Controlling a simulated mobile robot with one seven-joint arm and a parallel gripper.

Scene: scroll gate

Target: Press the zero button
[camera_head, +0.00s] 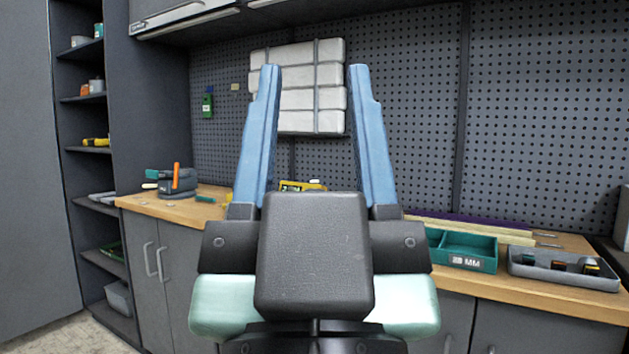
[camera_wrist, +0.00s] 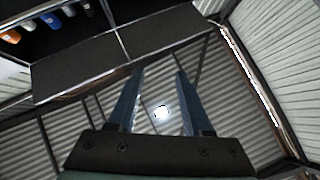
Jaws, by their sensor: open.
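My gripper (camera_head: 314,70) stands upright in the middle of the head view, its two blue fingers wide apart with nothing between them. It also shows open in the wrist view (camera_wrist: 160,72), which looks up at a ribbed ceiling and a bright lamp. A yellow device with a small dark display (camera_head: 300,186) sits on the workbench behind my gripper. My gripper hides much of it, and I cannot make out a zero button. No button shows in the wrist view.
The wooden workbench (camera_head: 560,297) runs along a pegboard wall. On the right are a teal tray (camera_head: 484,265) and a grey tray (camera_head: 525,269) with small items. A dark tool with an orange part (camera_head: 178,183) stands left. Overhead cabinets (camera_head: 185,14) hang above.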

